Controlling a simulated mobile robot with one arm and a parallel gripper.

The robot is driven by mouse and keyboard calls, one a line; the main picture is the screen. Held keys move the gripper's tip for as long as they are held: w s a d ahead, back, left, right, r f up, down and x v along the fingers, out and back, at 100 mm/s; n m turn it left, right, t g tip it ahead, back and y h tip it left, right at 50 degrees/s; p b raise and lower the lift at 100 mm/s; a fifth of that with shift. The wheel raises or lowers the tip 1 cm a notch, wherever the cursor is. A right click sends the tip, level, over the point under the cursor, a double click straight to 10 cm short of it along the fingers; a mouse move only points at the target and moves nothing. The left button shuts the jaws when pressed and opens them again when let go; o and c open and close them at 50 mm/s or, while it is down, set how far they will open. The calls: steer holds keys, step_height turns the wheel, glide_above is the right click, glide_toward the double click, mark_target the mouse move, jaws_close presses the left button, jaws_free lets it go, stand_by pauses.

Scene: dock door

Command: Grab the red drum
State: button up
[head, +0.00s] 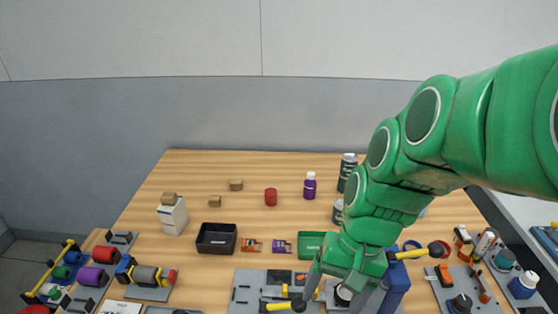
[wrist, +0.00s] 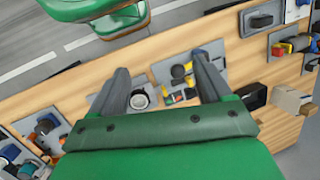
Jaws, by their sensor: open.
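A black tray (head: 216,238), a white carton (head: 173,215) and a green tray (head: 311,245) are nearby. A purple bottle (head: 310,185) stands right of the drum. Grey fixture plates (head: 250,288) line the front. Bare wood surrounds the drum.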

steer(key=w+a+m+y, duration=0.4)
steer(key=w+a, duration=0.5)
steer(key=w, duration=0.3)
steer(key=m+t+y, duration=0.3)
steer(key=m+y, duration=0.3)
steer(key=m, duration=0.4)
glide_toward(273, 192)
steer(key=s+a+r, duration=0.7)
steer(key=s+a, duration=0.2)
steer(key=s, duration=0.2)
steer(key=w+d+f+m+t, duration=0.1)
steer(key=w+f+m, duration=0.1)
steer(key=w+f, duration=0.1)
steer(key=w+d+f+m+t, duration=0.1)
steer(key=w+d+f+m, duration=0.1)
steer(key=w+f, duration=0.1)
steer(key=w+d+f+m+t, duration=0.1)
steer(key=w+f+m, duration=0.1)
steer(key=w+f, duration=0.1)
steer(key=shift+w+d+f+t, duration=0.3)
steer(key=shift+w+f, duration=0.05)
steer(key=shift+w, duration=0.15)
steer(key=shift+m, duration=0.3)
steer(key=shift+x, duration=3.9)
steer(key=shift+r, duration=0.1)
steer(key=c, duration=1.1)
steer(key=shift+o, duration=0.2)
